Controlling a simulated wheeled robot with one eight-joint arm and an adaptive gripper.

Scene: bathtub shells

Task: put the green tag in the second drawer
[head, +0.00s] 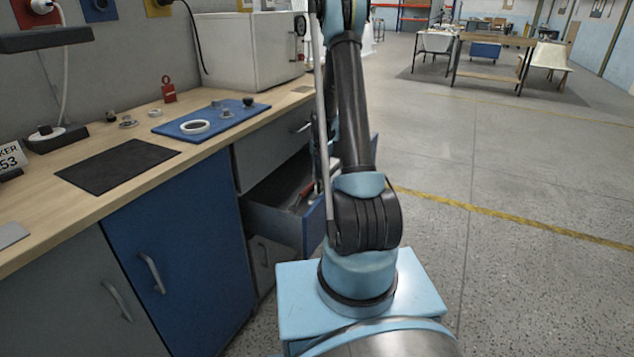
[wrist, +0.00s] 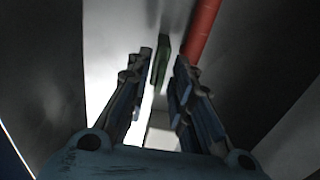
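The green tag (wrist: 161,62) shows in the wrist view as a thin dark green piece between and just beyond my fingertips. My gripper (wrist: 165,70) is open, with a finger on each side of the tag and a gap at the right finger. I cannot tell whether the left finger touches it. The second drawer (head: 278,222) is pulled out below a closed top drawer (head: 272,150) in the head view. My arm hides part of the open drawer, my gripper and the tag there.
A red rod (wrist: 201,30) lies beside the tag. The bench top holds a blue mat (head: 215,118) with a white ring, a black mat (head: 118,167), a red tag-shaped piece (head: 168,89) and a white cabinet (head: 245,50). Open floor (head: 520,200) lies to the right.

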